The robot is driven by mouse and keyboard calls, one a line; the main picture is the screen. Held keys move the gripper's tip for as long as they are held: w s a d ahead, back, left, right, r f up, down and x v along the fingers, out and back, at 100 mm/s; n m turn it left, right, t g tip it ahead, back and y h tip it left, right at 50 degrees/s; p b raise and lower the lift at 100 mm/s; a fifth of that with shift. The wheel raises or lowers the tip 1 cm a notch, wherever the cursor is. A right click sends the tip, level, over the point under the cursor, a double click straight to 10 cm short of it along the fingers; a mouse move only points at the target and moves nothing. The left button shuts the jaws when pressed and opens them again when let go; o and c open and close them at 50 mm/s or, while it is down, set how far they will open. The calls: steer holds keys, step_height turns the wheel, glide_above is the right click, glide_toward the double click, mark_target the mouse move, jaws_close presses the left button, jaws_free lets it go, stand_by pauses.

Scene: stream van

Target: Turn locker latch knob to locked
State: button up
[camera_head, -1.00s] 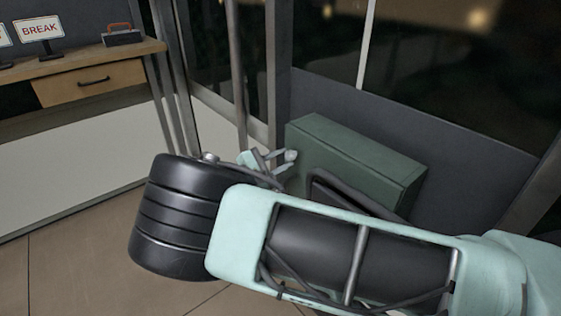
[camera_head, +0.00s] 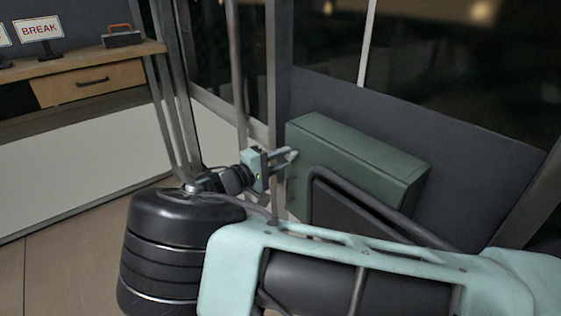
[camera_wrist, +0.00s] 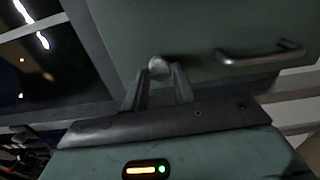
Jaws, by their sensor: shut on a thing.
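The green locker (camera_head: 365,165) stands against the dark wall in the head view. In the wrist view its door face (camera_wrist: 190,25) fills the upper middle. The latch knob (camera_wrist: 158,65), small, round and pale, sits on that face near its left edge. My gripper (camera_head: 288,157) is at the left side of the locker. In the wrist view my gripper (camera_wrist: 160,80) has its two fingers on either side of the knob, shut on it. The knob's lower part is hidden between the fingers, and I cannot tell its turn angle. In the head view the knob is not distinguishable.
A metal bar handle (camera_wrist: 262,54) sticks out of the locker door, right of the knob. A vertical pole (camera_head: 238,80) stands left of the locker. A wooden counter (camera_head: 80,65) with a drawer and a BREAK sign (camera_head: 41,29) is at the far left.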

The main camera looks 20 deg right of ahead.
steer(key=shift+m, duration=0.3)
stand_by(0.4)
steer(key=o, duration=1)
steer(key=shift+a, duration=0.15)
steer(key=v, duration=1.7)
steer(key=shift+s+a+f, duration=0.1)
steer(key=shift+s, duration=0.05)
